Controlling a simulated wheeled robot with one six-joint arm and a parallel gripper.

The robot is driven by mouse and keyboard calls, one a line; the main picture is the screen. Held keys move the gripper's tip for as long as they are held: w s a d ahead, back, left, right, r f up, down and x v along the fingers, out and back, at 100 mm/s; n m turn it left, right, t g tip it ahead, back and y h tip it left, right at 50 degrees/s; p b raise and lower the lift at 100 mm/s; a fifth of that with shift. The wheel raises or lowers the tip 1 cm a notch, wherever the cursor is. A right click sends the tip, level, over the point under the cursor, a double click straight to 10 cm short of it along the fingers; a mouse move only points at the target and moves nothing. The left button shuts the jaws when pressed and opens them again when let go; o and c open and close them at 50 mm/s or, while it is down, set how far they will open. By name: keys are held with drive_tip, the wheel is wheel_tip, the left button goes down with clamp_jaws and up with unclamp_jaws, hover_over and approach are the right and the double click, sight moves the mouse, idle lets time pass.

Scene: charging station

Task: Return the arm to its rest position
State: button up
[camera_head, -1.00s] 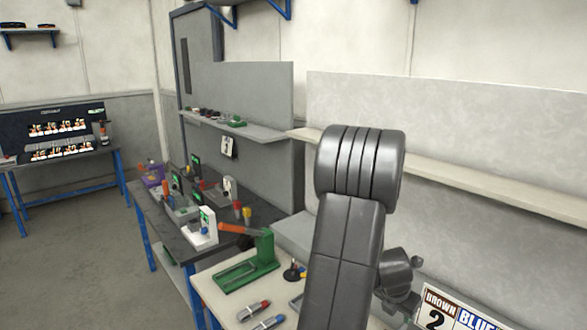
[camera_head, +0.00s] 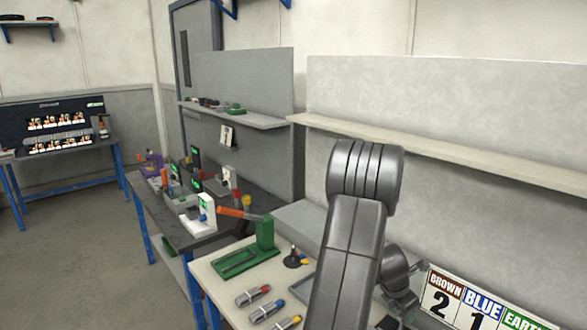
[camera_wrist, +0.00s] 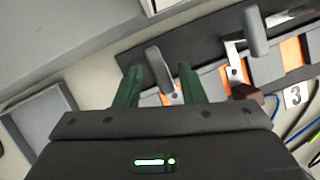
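My arm (camera_head: 352,235) rises as grey links in the head view, bent at a rounded joint in front of the wall panel. My gripper (camera_wrist: 159,67) is not visible in the head view. In the wrist view its two green fingers stand apart with a clear gap, so it is open. A grey lever handle (camera_wrist: 160,68) shows in line with the gap. It appears to be beyond the fingertips, and I see no grip on it.
A pale workbench (camera_head: 208,272) holds a green tool with an orange handle (camera_head: 262,240) and several small connectors (camera_head: 253,295). A number sign (camera_head: 470,300) stands at right. The wrist view shows a dark block with orange parts (camera_wrist: 290,52), a second lever (camera_wrist: 255,32) and cables (camera_wrist: 300,125).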

drive_tip(key=m+b, duration=0.1)
drive_tip(key=m+g, duration=0.1)
drive_tip(key=m, duration=0.1)
drive_tip(key=shift+w+a+m+h+b, duration=0.1)
drive_tip(key=shift+w+m+h+b, duration=0.1)
drive_tip(key=shift+m+h+b, duration=0.15)
drive_tip(key=shift+m+g, duration=0.4)
drive_tip(key=shift+m, duration=0.25)
drive_tip(key=shift+r, duration=0.15)
